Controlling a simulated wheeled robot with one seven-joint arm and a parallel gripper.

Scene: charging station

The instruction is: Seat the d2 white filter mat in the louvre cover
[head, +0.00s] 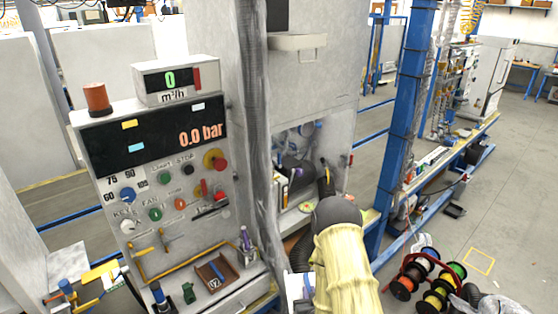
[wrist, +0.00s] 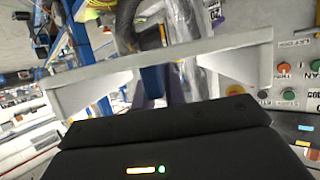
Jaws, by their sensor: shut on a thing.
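In the wrist view, a pale grey-white flat piece (wrist: 85,92) spans the front of my gripper (wrist: 168,85), seen nearly edge-on. It appears to be the filter mat, held between the jaws; no d2 mark is readable. The dark gripper body covers the lower part of that view. In the head view, my yellow-sleeved arm reaches low in front of the open grey cabinet (head: 348,80), and the sleeve and dark joint hide the gripper. I cannot pick out the louvre cover for certain in either view.
The control panel (head: 160,140), reading 0.0 bar, stands left of the cabinet. A thick grey hose (head: 255,100) hangs between them. A small shelf (head: 298,42) juts from the cabinet. A blue post (head: 400,110) and cable reels (head: 403,287) are at right. Floor farther right is clear.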

